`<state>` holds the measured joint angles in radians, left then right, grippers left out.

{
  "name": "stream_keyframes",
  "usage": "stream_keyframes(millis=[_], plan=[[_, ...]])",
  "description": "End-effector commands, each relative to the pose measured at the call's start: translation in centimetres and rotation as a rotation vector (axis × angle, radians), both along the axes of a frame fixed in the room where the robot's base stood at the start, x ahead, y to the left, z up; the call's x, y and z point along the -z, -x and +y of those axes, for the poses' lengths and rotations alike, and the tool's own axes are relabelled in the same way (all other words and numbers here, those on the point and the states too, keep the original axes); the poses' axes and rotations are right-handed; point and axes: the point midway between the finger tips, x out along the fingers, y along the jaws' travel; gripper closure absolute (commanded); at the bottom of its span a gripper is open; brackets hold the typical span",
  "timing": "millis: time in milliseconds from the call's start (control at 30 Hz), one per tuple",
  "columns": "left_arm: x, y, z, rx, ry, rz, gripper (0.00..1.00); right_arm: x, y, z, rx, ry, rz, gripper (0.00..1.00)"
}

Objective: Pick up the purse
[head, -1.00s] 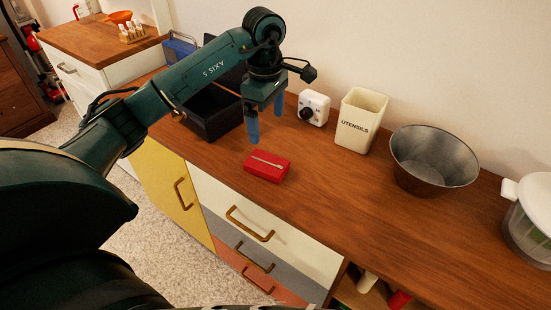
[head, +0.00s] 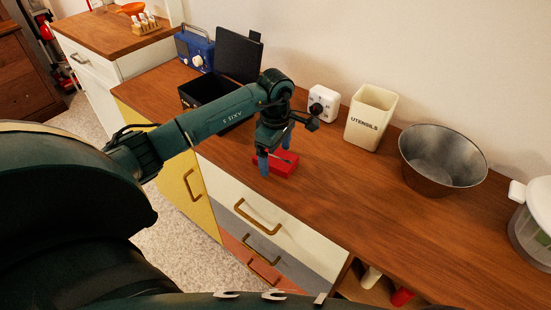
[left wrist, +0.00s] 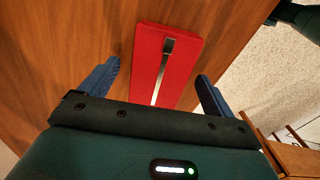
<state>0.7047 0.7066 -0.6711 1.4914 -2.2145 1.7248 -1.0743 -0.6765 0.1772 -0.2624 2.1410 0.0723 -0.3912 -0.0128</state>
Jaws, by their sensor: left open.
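The purse is a small red case (head: 286,166) with a silver strip along its top. It lies flat on the wooden counter near the front edge. My left gripper (head: 275,152) is right above it with blue fingers pointing down. In the left wrist view the purse (left wrist: 185,72) lies ahead of and between the two open fingers (left wrist: 157,88), with a gap on both sides. In the head view the fingers hide part of the purse. My right gripper is not in view.
A black open box (head: 205,88) and blue radio (head: 194,48) stand behind left. A white timer (head: 323,103), utensils holder (head: 370,118), metal bowl (head: 440,160) and clear-sided container (head: 532,215) stand right. Counter (head: 350,205) right of the purse is clear.

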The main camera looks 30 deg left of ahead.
Motion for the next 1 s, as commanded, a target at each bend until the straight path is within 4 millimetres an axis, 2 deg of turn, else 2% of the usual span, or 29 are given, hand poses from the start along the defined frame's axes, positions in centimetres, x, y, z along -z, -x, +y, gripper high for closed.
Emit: stream_keyframes(millis=[200, 800, 1000], plan=[[0.05, -0.03, 0.02, -0.001, 0.0, -0.001, 0.11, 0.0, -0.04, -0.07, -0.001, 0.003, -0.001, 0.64], [0.02, -0.02, 0.03, -0.001, -0.001, -0.001, 0.6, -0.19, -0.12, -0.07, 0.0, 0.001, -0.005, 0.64], [-0.03, -0.03, 0.04, -0.001, 0.0, -0.001, 0.61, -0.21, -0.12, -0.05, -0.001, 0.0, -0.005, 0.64]])
